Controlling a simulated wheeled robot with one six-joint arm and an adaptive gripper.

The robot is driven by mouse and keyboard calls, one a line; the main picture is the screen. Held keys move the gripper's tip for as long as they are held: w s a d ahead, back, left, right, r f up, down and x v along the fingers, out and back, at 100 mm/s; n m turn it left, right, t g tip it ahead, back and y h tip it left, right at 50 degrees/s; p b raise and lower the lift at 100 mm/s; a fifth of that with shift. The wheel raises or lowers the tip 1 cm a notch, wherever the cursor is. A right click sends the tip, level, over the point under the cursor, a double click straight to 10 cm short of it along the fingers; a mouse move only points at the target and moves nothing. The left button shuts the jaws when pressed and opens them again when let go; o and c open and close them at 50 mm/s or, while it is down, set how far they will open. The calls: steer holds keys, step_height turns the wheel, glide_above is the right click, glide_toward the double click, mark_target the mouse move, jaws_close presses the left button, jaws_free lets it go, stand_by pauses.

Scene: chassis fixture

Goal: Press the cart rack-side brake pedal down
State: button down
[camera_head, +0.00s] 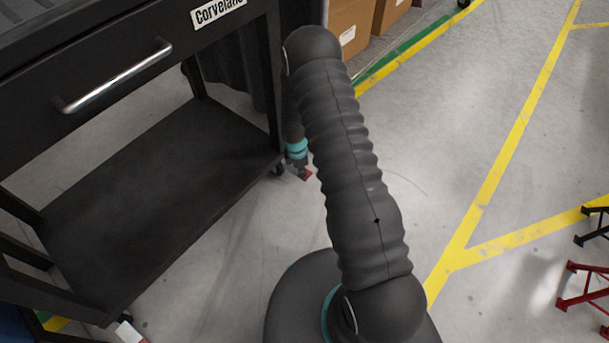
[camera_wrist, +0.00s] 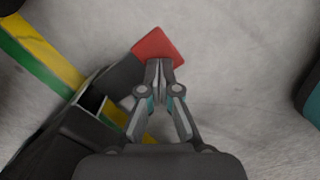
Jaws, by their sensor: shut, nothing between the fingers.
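The brake pedal (camera_wrist: 160,46) is a red pad at the cart's lower corner, near the floor, in the wrist view. In the head view my gripper (camera_head: 301,172) points down beside the cart's corner. The black cart (camera_head: 160,190) has a drawer with a metal handle and a low shelf.
Cardboard boxes (camera_head: 352,22) stand behind my arm at the top. Yellow floor lines (camera_head: 500,160) cross the grey floor. Red and black stands (camera_head: 585,285) are at the right edge. The cart's dark frame (camera_wrist: 88,105) lies left of my gripper.

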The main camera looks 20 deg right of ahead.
steer(key=shift+f+b, duration=1.25)
steer(key=shift+f, duration=0.7)
steer(key=shift+r, duration=0.1)
steer(key=a, duration=0.1)
steer(key=a+r, duration=0.1)
steer(key=a, duration=0.1)
step_height(320, 180, up, 12)
steer(key=a, duration=0.1)
steer(key=shift+a, duration=0.1)
